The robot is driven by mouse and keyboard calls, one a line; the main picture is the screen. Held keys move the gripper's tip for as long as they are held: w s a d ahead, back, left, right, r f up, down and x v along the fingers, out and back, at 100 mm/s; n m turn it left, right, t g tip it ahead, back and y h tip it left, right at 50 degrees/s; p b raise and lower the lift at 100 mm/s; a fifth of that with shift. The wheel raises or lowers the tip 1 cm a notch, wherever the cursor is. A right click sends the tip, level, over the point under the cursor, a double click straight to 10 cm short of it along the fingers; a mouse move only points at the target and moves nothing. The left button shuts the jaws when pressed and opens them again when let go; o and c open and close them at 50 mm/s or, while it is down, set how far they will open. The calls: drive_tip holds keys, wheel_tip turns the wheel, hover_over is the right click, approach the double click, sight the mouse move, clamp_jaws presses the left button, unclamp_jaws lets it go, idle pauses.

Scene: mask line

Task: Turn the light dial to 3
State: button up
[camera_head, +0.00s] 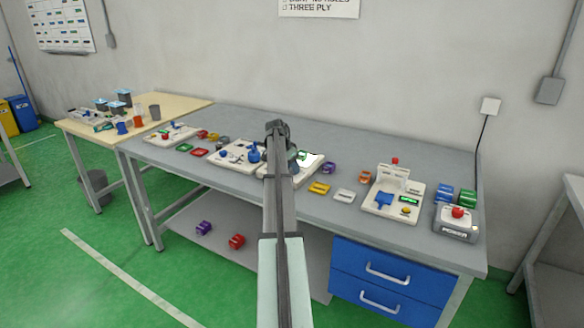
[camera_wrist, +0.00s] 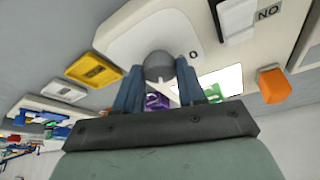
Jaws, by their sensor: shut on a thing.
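The light dial (camera_wrist: 158,64) shows in the wrist view as a round grey knob with a pale pointer on a white plate (camera_wrist: 130,35). A "0" mark is just right of the knob; a "3" mark is not readable. My gripper (camera_wrist: 160,82) has its blue fingers on both sides of the knob and is shut on it. In the head view my arm covers the dial, and the plate's station (camera_head: 305,172) shows partly beside it, with a bright white panel (camera_head: 312,160). My fingertips are hidden there.
An orange block (camera_wrist: 273,86) and a "NO" label (camera_wrist: 268,13) are right of the dial. A yellow tray (camera_wrist: 97,70) is at left. In the head view, a station with a blue part (camera_head: 383,200) and a red-button box (camera_head: 457,222) stand to the right.

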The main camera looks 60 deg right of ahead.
idle(0.3)
drive_tip(key=o, duration=1.1)
drive_tip(key=shift+c, duration=0.2)
drive_tip(key=shift+r, duration=0.1)
drive_tip(key=v, duration=1.3)
drive_tip(key=shift+a+r, duration=0.2)
drive_tip(key=shift+r, duration=0.1)
